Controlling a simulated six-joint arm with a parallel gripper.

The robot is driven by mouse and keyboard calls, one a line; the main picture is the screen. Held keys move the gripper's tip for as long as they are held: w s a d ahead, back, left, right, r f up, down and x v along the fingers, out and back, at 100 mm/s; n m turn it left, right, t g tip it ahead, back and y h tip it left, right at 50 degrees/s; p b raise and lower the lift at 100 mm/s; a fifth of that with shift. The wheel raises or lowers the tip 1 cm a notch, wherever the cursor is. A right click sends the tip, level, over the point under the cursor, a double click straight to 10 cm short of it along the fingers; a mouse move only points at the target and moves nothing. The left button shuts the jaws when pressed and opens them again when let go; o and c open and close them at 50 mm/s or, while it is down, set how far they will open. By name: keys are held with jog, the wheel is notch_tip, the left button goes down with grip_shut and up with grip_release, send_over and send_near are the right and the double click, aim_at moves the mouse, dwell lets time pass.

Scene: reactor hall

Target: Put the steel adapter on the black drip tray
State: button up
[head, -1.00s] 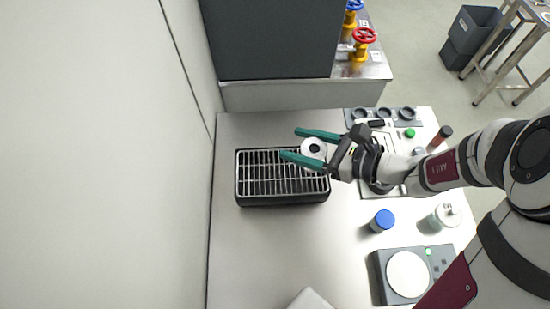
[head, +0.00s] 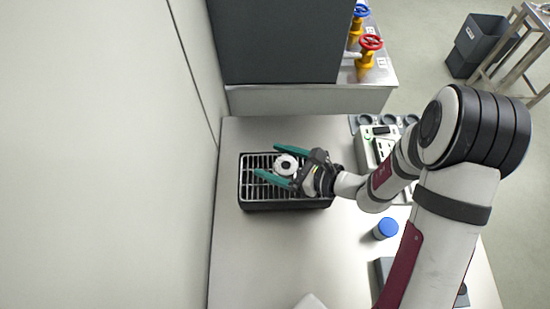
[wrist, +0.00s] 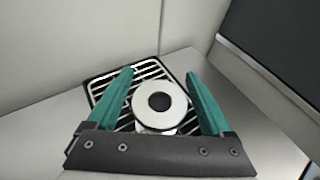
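The steel adapter (head: 286,165) is a pale round ring with a dark centre hole. It sits over the slatted grid of the black drip tray (head: 243,188), towards the right half, and looks to rest on the slats. In the wrist view the adapter (wrist: 174,90) faces me between the fingers, with the tray (wrist: 100,92) behind it. My gripper (head: 265,160), with two green fingers, straddles the adapter. In the wrist view a narrow gap shows between each finger and the ring, so the gripper (wrist: 160,72) looks open around it.
A blue-capped container (head: 386,228) stands right of the tray. A device with a green button (head: 381,130) is at the back right. A dark cabinet (head: 275,40) rises behind, with red and blue valves (head: 369,50) beside it. A wall runs along the left.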

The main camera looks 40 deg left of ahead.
jog(key=shift+o, duration=0.2)
jog(key=shift+w+d+r, duration=0.1)
jog(key=shift+d+r, duration=0.15)
jog(key=v, duration=1.1)
jog(key=shift+d, duration=0.25)
jog(key=shift+d+r, duration=0.1)
jog(key=shift+r, duration=0.2)
jog(key=s+d+r+n+h, duration=0.2)
jog(key=s+d+n+h, duration=0.1)
jog(key=d, duration=0.3)
jog(key=s+d+r+n+t+h, duration=0.1)
jog(key=s+d+r+n+h, duration=0.2)
jog(key=d, duration=0.4)
jog(key=s+d+r+n+t+h, duration=0.1)
jog(key=s+d+r+n+h, duration=0.1)
jog(key=s+d+n+h, duration=0.2)
jog(key=s+d+h, duration=0.1)
jog(key=d, duration=0.2)
jog(key=shift+r, duration=0.25)
